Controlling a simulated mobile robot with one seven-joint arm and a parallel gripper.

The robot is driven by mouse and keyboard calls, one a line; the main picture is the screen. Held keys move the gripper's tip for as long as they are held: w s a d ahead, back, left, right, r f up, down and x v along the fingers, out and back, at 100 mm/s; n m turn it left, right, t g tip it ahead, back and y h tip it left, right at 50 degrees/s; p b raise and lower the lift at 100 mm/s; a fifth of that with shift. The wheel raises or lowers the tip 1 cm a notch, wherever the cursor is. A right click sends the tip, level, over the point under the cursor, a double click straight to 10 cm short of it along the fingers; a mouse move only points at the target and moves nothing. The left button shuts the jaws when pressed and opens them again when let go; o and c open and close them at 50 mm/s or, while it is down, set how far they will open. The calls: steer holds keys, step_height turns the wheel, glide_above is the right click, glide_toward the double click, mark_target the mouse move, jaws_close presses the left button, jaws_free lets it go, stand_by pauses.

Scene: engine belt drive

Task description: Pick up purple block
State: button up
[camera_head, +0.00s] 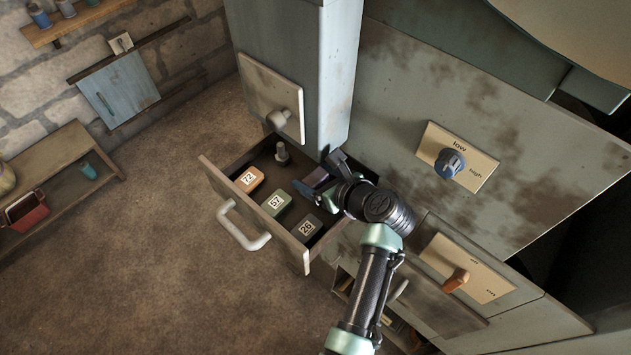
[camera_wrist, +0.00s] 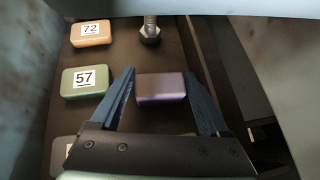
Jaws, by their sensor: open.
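The purple block (camera_wrist: 161,87) lies in the open drawer. In the wrist view it sits between the two blue fingers of my gripper (camera_wrist: 163,88), which is open. A gap shows between the left finger and the block; the right finger is close to its right side, and I cannot tell if it touches. In the head view my gripper (camera_head: 322,180) is over the drawer's right rear part and the purple block is mostly hidden by the fingers.
The drawer (camera_head: 299,257) also holds an orange block 72 (camera_head: 249,179), a green block 57 (camera_head: 276,203), a dark block 26 (camera_head: 307,228) and an upright bolt (camera_head: 282,153). The cabinet column (camera_head: 305,70) rises just behind the drawer.

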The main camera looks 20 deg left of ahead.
steer(key=c, duration=1)
steer(key=shift+r, duration=0.15)
